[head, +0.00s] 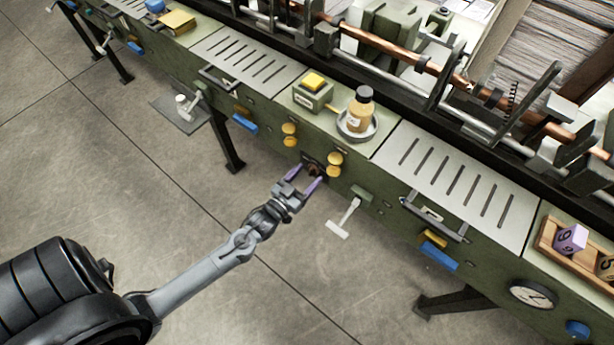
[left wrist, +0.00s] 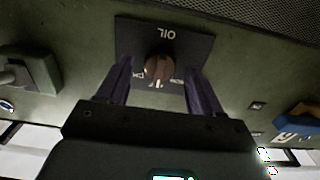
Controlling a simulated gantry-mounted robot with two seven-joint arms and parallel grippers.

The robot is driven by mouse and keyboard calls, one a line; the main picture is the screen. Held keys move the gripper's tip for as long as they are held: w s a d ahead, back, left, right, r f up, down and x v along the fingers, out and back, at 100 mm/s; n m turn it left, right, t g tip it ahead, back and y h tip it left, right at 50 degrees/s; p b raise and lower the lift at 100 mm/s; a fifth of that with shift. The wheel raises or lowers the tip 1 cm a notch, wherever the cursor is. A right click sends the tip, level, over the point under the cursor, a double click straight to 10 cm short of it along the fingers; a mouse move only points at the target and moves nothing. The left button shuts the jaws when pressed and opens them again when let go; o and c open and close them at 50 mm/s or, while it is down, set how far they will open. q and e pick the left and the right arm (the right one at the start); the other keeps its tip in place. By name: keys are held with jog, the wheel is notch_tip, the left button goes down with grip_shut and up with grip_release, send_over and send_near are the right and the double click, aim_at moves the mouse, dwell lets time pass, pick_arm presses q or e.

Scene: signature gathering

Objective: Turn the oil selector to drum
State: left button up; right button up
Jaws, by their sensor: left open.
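The oil selector is a round brown knob on a dark plate marked OIL on the front of the green machine. My right gripper is not in view.
A blue handle (head: 244,123) is to the left. An amber bottle (head: 360,108) stands in a dish on the ledge. The floor in front is clear.

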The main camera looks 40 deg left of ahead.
pick_arm(q)
jog(key=shift+w, duration=0.35)
jog(key=c, duration=1)
jog(key=shift+c, duration=0.2)
